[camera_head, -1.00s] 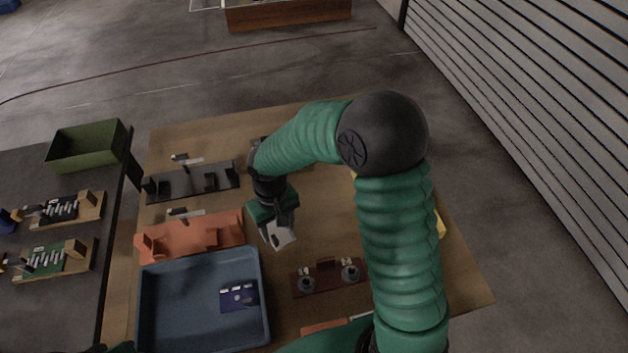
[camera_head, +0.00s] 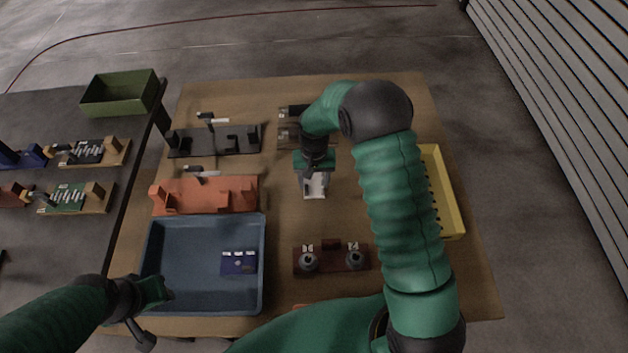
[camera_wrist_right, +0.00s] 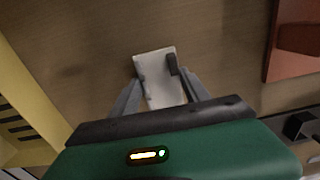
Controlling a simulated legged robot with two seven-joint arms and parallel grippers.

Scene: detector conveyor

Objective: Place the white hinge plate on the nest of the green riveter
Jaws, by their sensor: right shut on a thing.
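The white hinge plate (camera_head: 314,188) is held in my right gripper (camera_head: 314,176) above the wooden table, right of the orange fixture. In the right wrist view the plate (camera_wrist_right: 160,78) sits between the two grey fingers of my right gripper (camera_wrist_right: 162,92), with a dark piece on its upper right. A green fixture on a wooden base (camera_head: 66,198), which looks like the green riveter, stands on the dark table at the left; its nest is too small to make out. My left gripper (camera_head: 154,291) is over the blue tray's lower left; its fingers are unclear.
The blue tray (camera_head: 252,298) holds a dark blue plate (camera_head: 238,262). Orange (camera_head: 205,195) and black (camera_head: 213,140) fixtures lie behind it. A brown fixture (camera_head: 331,258) with two round posts stands right of it. A yellow bin (camera_head: 443,195) is at the right, a green bin (camera_head: 120,93) back left.

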